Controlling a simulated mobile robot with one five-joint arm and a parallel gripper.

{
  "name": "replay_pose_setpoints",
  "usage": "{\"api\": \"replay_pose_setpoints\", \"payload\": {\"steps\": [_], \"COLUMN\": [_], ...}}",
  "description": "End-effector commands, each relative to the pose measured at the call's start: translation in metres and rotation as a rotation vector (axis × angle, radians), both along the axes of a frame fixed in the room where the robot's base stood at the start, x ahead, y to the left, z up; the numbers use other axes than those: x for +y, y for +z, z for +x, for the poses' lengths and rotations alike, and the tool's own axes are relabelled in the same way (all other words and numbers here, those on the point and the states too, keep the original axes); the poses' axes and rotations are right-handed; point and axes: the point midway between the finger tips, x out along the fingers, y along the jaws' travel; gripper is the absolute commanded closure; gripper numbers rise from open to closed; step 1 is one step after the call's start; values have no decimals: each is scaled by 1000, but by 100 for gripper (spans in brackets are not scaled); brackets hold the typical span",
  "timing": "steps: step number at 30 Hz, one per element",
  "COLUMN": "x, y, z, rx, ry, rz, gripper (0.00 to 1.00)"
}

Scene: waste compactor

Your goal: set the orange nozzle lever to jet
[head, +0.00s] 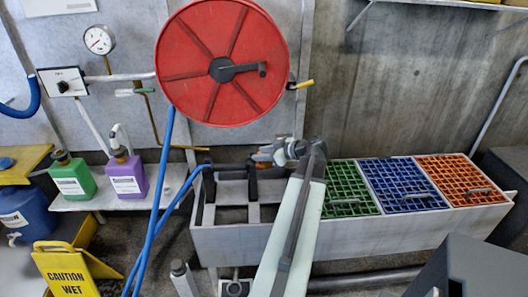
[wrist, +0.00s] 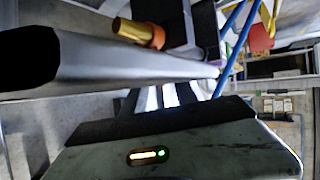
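A brass nozzle tip (wrist: 132,30) with an orange part (wrist: 157,37) around its base shows at the top of the wrist view, in front of a dark block. I cannot make out the lever's shape or its setting. In the head view a small orange-brown patch (head: 261,165) shows just under my gripper (head: 262,154), beside black uprights at the trough's left end; it may be the same part. My gripper is at the end of the pale arm, close to this patch. Contact and finger opening cannot be made out. A grey bar with a black end crosses the wrist view below the nozzle.
The trough (head: 235,245) holds green (head: 346,190), blue (head: 402,187) and orange (head: 461,181) grates. A red hose reel (head: 200,50) hangs above left, with a blue hose (head: 160,200) running down. A yellow caution sign (head: 66,270) stands at lower left.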

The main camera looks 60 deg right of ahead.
Motion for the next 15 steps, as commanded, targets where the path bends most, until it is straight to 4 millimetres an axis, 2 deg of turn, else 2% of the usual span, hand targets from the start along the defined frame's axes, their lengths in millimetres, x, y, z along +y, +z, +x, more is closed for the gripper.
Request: {"api": "replay_pose_setpoints", "payload": {"steps": [9, 11, 15], "x": [-2, -1, 1], "y": [2, 7, 22], "z": [-5, -11, -36], "rx": [0, 0, 0], "ry": [-5, -7, -9], "rz": [-1, 0, 0], "gripper": [66, 66, 66]}}
